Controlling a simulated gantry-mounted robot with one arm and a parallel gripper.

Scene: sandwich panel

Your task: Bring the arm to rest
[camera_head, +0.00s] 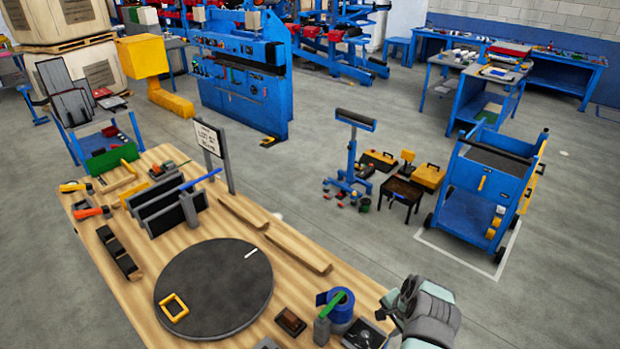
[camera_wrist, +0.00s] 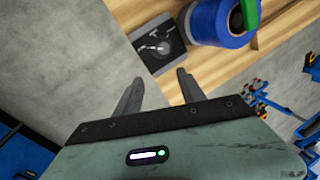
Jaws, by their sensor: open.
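My arm shows at the bottom right of the head view, over the near right corner of the wooden workbench (camera_head: 350,285); its fingers are not clear there. In the wrist view my gripper (camera_wrist: 157,85) has its two fingers spread apart with nothing between them. Beyond the fingertips are the grey floor and the bench edge. A dark square plate with a metal piece (camera_wrist: 158,48) lies on the bench beyond the fingers, apart from them. A blue tape roll (camera_wrist: 212,22) with a green item beside it is to its right.
A round dark disc (camera_head: 215,285) with a yellow square frame (camera_head: 174,308) lies on the bench. A dark upright rack (camera_head: 165,208) and a sign (camera_head: 208,140) stand behind it. A blue cart (camera_head: 488,190) stands on the floor at right.

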